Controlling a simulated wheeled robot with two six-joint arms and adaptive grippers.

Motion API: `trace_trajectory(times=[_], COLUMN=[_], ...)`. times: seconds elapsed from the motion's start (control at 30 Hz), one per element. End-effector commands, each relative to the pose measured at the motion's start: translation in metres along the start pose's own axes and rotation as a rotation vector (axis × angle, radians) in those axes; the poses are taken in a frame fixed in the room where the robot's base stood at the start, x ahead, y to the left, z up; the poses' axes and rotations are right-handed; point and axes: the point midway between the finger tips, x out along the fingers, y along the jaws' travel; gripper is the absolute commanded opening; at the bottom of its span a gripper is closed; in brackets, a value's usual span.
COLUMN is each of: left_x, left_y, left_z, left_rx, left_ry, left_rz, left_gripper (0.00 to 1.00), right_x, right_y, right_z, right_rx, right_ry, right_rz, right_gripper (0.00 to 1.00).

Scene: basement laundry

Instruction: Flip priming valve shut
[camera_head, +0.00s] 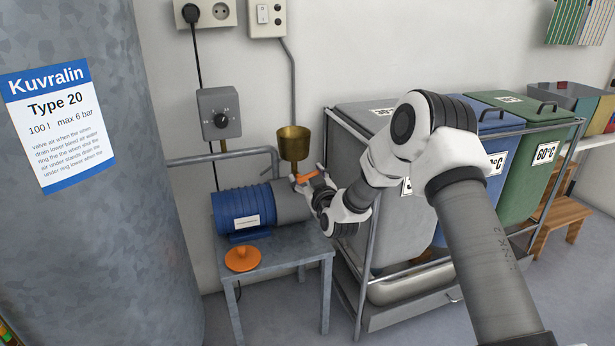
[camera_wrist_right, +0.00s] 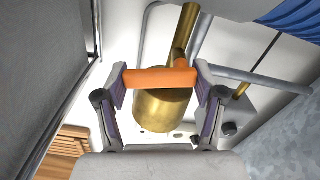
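The orange priming valve lever (camera_head: 306,177) sits just below a brass funnel (camera_head: 294,142) over the blue and grey pump (camera_head: 243,208). In the right wrist view the lever (camera_wrist_right: 160,78) lies crosswise between my fingertips, in front of the brass funnel (camera_wrist_right: 165,110). My right gripper (camera_head: 318,184) is at the lever; in the wrist view its fingers (camera_wrist_right: 161,85) stand wide apart, one near each end of the lever. I cannot tell whether they touch it. My left gripper is not in view.
A large galvanised tank (camera_head: 90,230) is at left. Lidded laundry bins in a metal frame (camera_head: 365,275) stand close at right. A dial box (camera_head: 219,112) hangs on the wall.

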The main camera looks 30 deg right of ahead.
Motion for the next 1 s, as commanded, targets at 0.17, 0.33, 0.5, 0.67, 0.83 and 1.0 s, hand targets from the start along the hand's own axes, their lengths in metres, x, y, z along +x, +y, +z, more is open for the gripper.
trace_trajectory(times=[0.17, 0.33, 0.5, 0.67, 0.83, 1.0], left_x=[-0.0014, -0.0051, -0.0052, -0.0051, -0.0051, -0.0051], left_y=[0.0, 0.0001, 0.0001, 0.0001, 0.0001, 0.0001], left_z=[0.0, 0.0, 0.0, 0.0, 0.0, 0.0], left_rx=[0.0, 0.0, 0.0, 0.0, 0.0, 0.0], left_ry=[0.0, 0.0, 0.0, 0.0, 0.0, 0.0], left_rz=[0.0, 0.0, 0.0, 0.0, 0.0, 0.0], left_gripper=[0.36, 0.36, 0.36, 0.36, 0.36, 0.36], right_x=[0.0002, 0.0005, 0.0006, 0.0006, 0.0006, 0.0004], right_y=[0.0004, 0.0008, 0.0009, 0.0009, 0.0008, 0.0007], right_z=[-0.0001, 0.0036, 0.0052, 0.0052, 0.0053, 0.0055], right_rx=[0.03, 0.201, 0.275, 0.274, 0.273, 0.272], right_ry=[0.001, 0.0, 0.002, 0.002, 0.002, 0.001], right_rz=[0.0, 0.0, 0.001, 0.001, 0.001, 0.001], right_gripper=[0.34, 0.34, 0.34, 0.34, 0.95, 0.95])
